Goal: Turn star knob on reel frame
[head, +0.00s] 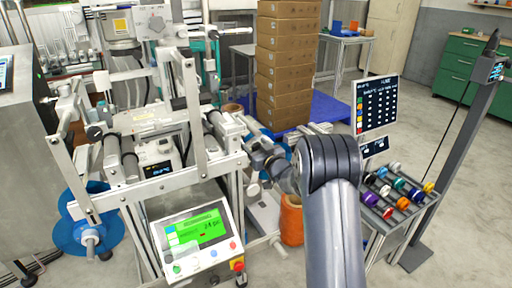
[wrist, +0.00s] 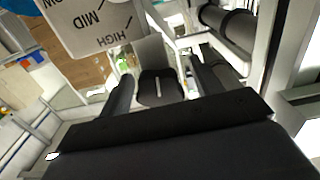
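The reel frame (head: 201,110) is a pale metal stand with rollers and arms on the left of the head view. My gripper (head: 257,150) is at its right side, partly hidden by my arm. In the wrist view my gripper (wrist: 165,75) is open, with a dark finger on each side of a black knob (wrist: 158,88) with a white line. Whether either finger touches it I cannot tell. Beside it is a white plate (wrist: 95,25) marked MID and HIGH, upside down.
A control panel (head: 198,236) with a green screen is at the front of the frame. Stacked cardboard boxes (head: 285,70) stand behind. A rack of coloured reels (head: 400,190) and a sign (head: 376,103) are to the right.

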